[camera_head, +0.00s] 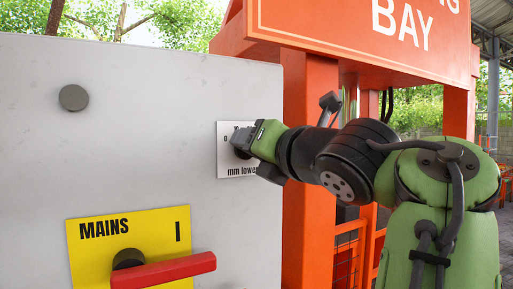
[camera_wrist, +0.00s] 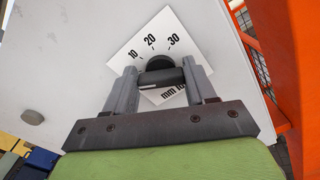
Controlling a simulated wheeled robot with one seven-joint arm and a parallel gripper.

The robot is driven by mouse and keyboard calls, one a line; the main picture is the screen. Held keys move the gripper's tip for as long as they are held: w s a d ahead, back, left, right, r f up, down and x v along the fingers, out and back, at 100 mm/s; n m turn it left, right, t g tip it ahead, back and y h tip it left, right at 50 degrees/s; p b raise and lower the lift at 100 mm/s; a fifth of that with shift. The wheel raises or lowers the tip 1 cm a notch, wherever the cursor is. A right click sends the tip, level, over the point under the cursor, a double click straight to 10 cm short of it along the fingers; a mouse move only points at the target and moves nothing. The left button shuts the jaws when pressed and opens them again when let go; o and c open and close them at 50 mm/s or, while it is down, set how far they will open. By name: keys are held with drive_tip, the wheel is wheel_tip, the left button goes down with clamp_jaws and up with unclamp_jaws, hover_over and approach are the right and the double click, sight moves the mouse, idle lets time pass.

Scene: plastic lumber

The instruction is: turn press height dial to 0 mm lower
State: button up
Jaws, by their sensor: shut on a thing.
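The press height dial is a dark round knob (camera_wrist: 158,63) with a grip bar, on a white scale plate (camera_wrist: 130,52) printed 10, 20, 30 and "mm lower", the last partly hidden. The plate also shows in the head view (camera_head: 229,171), fixed to the grey panel, with a "0" at its left. My gripper (camera_wrist: 160,77) has its two fingers on either side of the knob's bar and is shut on it. In the head view, my gripper (camera_head: 245,145) covers most of the dial. A small pale mark shows on the bar; I cannot tell the exact setting.
Below on the grey panel (camera_head: 150,165) is a yellow MAINS plate (camera_head: 90,250) with a red handle (camera_head: 165,270) sticking out. A grey round button (camera_head: 73,98) is at upper left. An orange frame (camera_head: 310,150) stands close to the right of the panel.

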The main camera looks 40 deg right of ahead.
drive_tip(key=shift+f, duration=0.15)
drive_tip(key=o, duration=1)
drive_tip(key=shift+w, duration=0.1)
drive_tip(key=shift+o, duration=0.2)
drive_tip(key=p+v, duration=0.1)
drive_tip(key=v, duration=1.5)
